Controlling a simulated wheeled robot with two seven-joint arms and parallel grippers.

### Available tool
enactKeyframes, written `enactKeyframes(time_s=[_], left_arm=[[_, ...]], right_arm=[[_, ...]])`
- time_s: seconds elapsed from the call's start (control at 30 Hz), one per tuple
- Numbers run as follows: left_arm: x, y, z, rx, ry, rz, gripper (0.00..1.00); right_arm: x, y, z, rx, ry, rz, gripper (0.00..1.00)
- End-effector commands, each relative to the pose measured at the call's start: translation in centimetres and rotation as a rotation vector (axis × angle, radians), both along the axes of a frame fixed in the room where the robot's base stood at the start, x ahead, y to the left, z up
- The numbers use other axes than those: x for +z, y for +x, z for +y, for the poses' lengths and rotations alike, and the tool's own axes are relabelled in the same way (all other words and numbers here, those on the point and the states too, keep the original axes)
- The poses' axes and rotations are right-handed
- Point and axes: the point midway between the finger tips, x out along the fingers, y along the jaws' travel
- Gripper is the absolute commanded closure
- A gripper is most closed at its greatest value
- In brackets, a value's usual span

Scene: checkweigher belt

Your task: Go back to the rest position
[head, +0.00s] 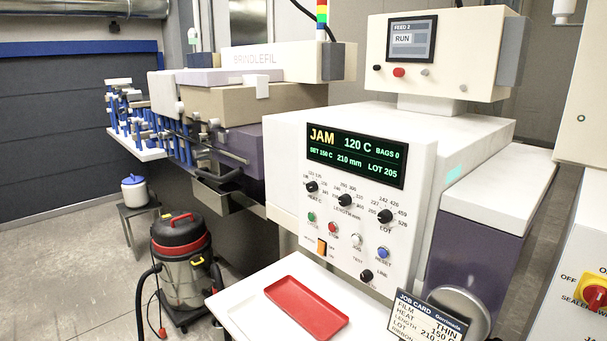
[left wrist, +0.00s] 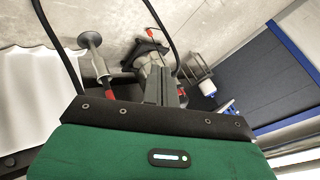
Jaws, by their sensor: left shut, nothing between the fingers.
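My left gripper (left wrist: 164,72) shows only in the left wrist view, beyond its green and black housing. Its fingers are together and nothing is visible between them. It points out over the floor, with the vacuum cleaner partly hidden behind the fingers. Neither gripper shows in the head view, and my right gripper is in no view. The machine's control panel (head: 345,220) is in the middle of the head view. Its display (head: 355,157) reads JAM, 120 C, BAGS 0, SET 150 C, 210 mm, LOT 205.
A red tray (head: 306,308) lies on a white shelf (head: 245,312) below the panel. A job card (head: 428,316) stands to its right. A vacuum cleaner (head: 184,265) with a hose stands on the floor at left, near a small stool (head: 138,209). The floor farther left is clear.

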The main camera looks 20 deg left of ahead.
Motion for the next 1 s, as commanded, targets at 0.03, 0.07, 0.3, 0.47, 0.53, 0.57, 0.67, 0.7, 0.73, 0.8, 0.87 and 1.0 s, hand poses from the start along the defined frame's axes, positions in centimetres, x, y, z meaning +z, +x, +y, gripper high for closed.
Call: enactKeyframes(time_s=[0.03, 0.07, 0.3, 0.47, 0.53, 0.57, 0.67, 0.7, 0.73, 0.8, 0.87, 1.0], left_arm=[[-1.0, -3.2, 1.6, -0.039, 0.068, 0.095, 1.0], [-1.5, -5.0, 2.4, -0.066, 0.107, 0.152, 1.0], [-3.0, -17.5, 7.6, -0.304, 0.338, 0.579, 1.0], [-10.5, -18.9, 0.0, -0.297, 0.212, 0.543, 1.0], [-13.4, -19.8, -3.4, -0.293, 0.16, 0.536, 1.0], [-14.7, -20.2, -4.9, -0.292, 0.137, 0.532, 1.0], [-18.9, -21.4, -10.8, -0.288, 0.053, 0.521, 1.0], [-20.5, -21.9, -13.4, -0.287, 0.018, 0.516, 1.0], [-21.7, -22.3, -15.4, -0.285, -0.008, 0.511, 1.0], [-24.3, -23.1, -20.1, -0.282, -0.07, 0.503, 1.0], [-26.3, -23.7, -24.3, -0.279, -0.123, 0.494, 1.0], [-30.0, -24.8, -34.4, -0.273, -0.244, 0.475, 1.0]], right_arm=[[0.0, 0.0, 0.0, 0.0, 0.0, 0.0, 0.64], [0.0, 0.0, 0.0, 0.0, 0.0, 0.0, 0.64], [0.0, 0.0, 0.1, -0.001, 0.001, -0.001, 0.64], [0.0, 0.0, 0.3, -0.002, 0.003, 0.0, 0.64], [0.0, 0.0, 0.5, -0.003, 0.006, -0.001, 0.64], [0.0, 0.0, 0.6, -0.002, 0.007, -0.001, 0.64], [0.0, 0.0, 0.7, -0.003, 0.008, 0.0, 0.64], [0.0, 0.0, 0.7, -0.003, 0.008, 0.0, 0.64], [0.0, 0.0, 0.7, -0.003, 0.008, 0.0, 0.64], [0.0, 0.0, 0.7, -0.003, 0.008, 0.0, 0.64], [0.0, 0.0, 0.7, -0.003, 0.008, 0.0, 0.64], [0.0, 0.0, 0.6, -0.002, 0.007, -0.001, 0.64]])
